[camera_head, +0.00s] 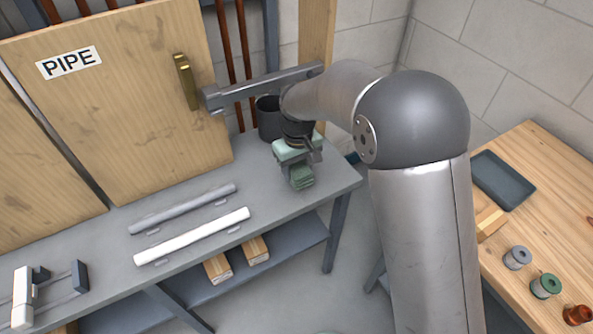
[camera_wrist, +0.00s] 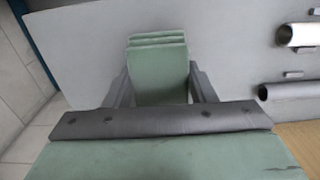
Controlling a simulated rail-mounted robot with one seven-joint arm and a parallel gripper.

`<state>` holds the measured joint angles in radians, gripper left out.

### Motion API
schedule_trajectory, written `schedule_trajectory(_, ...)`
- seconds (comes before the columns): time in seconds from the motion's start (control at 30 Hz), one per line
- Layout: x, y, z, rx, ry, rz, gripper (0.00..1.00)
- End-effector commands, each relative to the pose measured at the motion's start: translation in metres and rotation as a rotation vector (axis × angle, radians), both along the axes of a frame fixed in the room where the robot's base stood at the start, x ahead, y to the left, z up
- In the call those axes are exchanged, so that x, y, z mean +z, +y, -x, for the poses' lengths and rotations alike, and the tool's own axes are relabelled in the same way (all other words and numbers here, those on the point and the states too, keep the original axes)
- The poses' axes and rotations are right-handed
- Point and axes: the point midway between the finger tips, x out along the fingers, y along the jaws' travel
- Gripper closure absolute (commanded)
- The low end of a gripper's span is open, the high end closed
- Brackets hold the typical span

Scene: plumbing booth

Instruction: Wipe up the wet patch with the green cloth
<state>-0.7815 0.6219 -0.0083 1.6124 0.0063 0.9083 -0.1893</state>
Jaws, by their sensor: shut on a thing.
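The green cloth (camera_head: 302,180) is a folded, layered pad at the right end of the grey bench. My gripper (camera_head: 299,171) is shut on it, pointing down over the bench top. In the wrist view the cloth (camera_wrist: 158,70) sits between the two grey fingers of my gripper (camera_wrist: 160,88), with its folded layers showing at the far end. I cannot tell whether the cloth touches the bench. No wet patch can be made out on the visible bench top; the area under the cloth and gripper is hidden.
A dark pot (camera_head: 269,120) stands just behind my gripper. A grey pipe (camera_head: 183,209) and a white pipe (camera_head: 193,236) lie on the bench to the left. A wooden panel marked PIPE (camera_head: 120,110) rises behind. A wooden table (camera_head: 555,190) with a tray and spools stands right.

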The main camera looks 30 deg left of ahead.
Motion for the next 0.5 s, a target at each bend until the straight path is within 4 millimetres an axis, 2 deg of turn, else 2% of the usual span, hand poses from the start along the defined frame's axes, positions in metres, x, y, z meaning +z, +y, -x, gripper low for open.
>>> schedule_trajectory(0.03, 0.009, 0.000, -0.001, -0.002, -0.001, -0.001, 0.71)
schedule_trajectory(0.2, 0.025, -0.002, -0.002, -0.005, -0.001, 0.000, 0.71)
schedule_trajectory(0.5, 0.045, -0.004, -0.004, -0.010, -0.001, 0.000, 0.71)
